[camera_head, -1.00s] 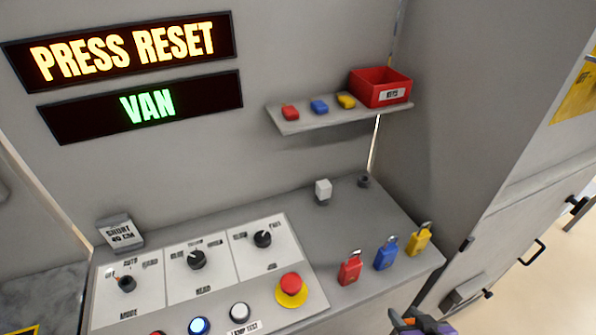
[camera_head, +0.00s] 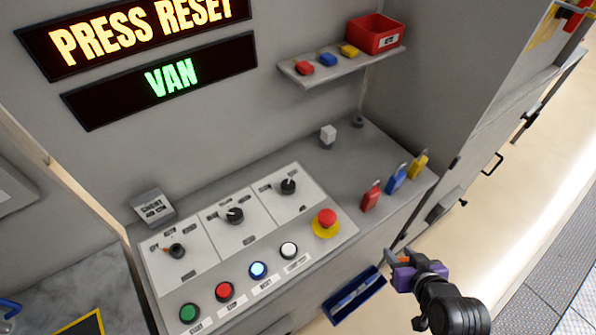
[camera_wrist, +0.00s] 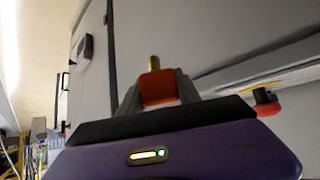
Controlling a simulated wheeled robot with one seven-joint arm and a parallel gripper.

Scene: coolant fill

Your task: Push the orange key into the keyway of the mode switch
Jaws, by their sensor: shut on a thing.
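The mode switch (camera_head: 176,250) is a dark knob with an orange mark on the leftmost white plate of the sloping control panel, in the head view. My gripper (camera_head: 393,258) is at the lower right, in front of the console and well apart from the switch. It is shut on the orange key (camera_wrist: 158,88). In the wrist view the key's orange head sits between the fingers and a brass-coloured shaft points up, away from the gripper. In the head view only a small orange bit of the key shows at the fingertips. The keyway opening is too small to make out.
Two more black knobs (camera_head: 235,215), several round buttons (camera_head: 257,269) and a red stop button (camera_head: 327,217) share the panel. Padlocks (camera_head: 396,179) stand at the console's right end. A blue tray (camera_head: 353,297) hangs below the front edge, left of my gripper. The space above the panel is clear.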

